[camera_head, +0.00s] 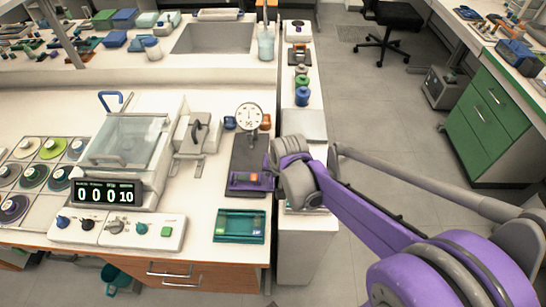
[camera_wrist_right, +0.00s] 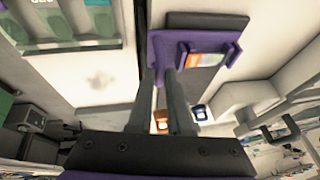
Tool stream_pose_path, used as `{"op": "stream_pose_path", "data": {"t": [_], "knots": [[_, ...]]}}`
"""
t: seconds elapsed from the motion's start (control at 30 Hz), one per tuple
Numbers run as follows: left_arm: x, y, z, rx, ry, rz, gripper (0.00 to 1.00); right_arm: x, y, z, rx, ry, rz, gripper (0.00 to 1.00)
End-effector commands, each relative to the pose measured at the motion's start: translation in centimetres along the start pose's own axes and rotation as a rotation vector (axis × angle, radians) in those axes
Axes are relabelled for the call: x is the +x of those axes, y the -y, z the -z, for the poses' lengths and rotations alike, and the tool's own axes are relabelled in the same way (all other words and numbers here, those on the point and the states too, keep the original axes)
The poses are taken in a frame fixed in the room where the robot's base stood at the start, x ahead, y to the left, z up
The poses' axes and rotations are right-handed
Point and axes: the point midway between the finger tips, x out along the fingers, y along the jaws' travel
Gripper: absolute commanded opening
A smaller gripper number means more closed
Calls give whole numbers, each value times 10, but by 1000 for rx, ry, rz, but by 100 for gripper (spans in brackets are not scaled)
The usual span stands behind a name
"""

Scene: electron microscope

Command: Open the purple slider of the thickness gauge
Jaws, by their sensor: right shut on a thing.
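The thickness gauge has a round white dial (camera_head: 249,117) above a dark flat base (camera_head: 246,152) on the white bench. Its purple slider (camera_head: 240,181) lies across the near end of the base, with a small reddish and green piece on it. In the right wrist view the purple slider (camera_wrist_right: 225,40) frames a pale and orange piece. My right gripper (camera_wrist_right: 160,68) is shut on the purple slider's side part. In the head view my right gripper (camera_head: 272,170) is at the right side of the slider; its fingertips are mostly hidden there. My left gripper is not in view.
A teal tray (camera_head: 238,239) lies in front of the gauge near the bench edge. To the left are a grey device (camera_head: 197,134) and a clear-lidded machine (camera_head: 128,140) with a digital display (camera_head: 107,193). Small blue and orange blocks stand by the dial. The floor (camera_head: 375,110) at right is open.

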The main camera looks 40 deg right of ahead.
Motion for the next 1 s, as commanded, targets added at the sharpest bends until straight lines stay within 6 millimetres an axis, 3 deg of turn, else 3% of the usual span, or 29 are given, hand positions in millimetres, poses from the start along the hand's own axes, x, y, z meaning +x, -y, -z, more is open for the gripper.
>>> {"op": "stream_pose_path", "data": {"t": [0.3, 0.33, 0.5, 0.83, 1.0], "knots": [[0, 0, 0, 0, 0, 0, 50, -1, 0, -2, 1, -2, 0, 0], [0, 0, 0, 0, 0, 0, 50, -1, 0, -2, 1, -2, 0, 18], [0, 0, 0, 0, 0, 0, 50, -1, 0, -2, 0, -1, 0, 47], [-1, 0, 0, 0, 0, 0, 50, -3, 0, -2, 0, -1, 0, 47], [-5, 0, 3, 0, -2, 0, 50, -24, 0, -2, 1, -1, 0, 47]]}}
